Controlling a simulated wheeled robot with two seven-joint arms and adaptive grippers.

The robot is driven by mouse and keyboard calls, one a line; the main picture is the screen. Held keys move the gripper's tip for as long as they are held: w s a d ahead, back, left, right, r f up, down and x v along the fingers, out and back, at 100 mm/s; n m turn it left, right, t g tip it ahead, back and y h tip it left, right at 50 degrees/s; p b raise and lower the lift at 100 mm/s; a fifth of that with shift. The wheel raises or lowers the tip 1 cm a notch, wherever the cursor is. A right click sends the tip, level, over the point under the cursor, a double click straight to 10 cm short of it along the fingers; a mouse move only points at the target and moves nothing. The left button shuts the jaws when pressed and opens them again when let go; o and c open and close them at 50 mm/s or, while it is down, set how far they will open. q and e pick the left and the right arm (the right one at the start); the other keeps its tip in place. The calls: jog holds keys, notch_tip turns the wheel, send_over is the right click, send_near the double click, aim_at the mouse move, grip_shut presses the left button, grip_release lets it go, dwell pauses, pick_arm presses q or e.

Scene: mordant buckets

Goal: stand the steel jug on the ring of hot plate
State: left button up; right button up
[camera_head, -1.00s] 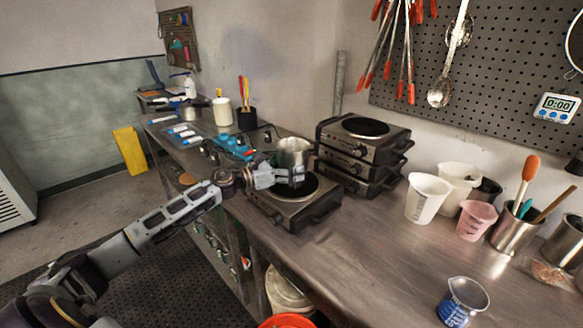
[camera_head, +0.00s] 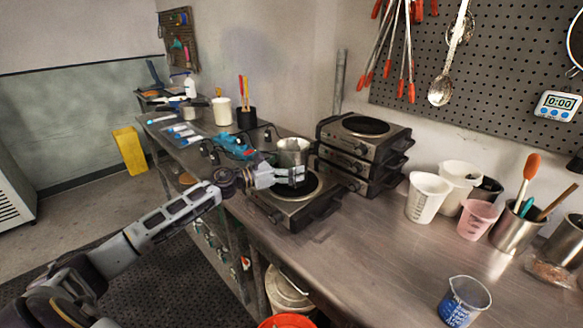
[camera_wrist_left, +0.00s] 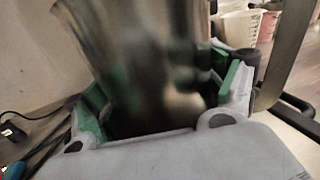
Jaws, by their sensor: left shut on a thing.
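The steel jug (camera_head: 293,152) is upright in my left gripper (camera_head: 290,177), over the black ring of the single hot plate (camera_head: 318,208) on the bench. The fingers are shut around the jug's lower body. In the left wrist view the jug (camera_wrist_left: 150,60) fills the middle between the green-padded fingers of the left gripper (camera_wrist_left: 165,105). Its base is hidden, so I cannot tell whether it touches the ring. My right gripper is not in view.
A stack of hot plates (camera_head: 362,150) stands just behind and right. A blue tool (camera_head: 236,146) lies to the left. White beakers (camera_head: 428,196), a pink beaker (camera_head: 477,219) and a blue-marked beaker (camera_head: 463,301) are on the right. The bench front between is clear.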

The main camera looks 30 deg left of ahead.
pick_arm(q)
jog(key=shift+r, duration=0.15)
jog(key=o, duration=1.5)
jog(key=shift+f, duration=0.25)
jog(key=shift+s, duration=0.15)
jog(key=shift+v, duration=5.9)
jog(key=shift+r, duration=0.15)
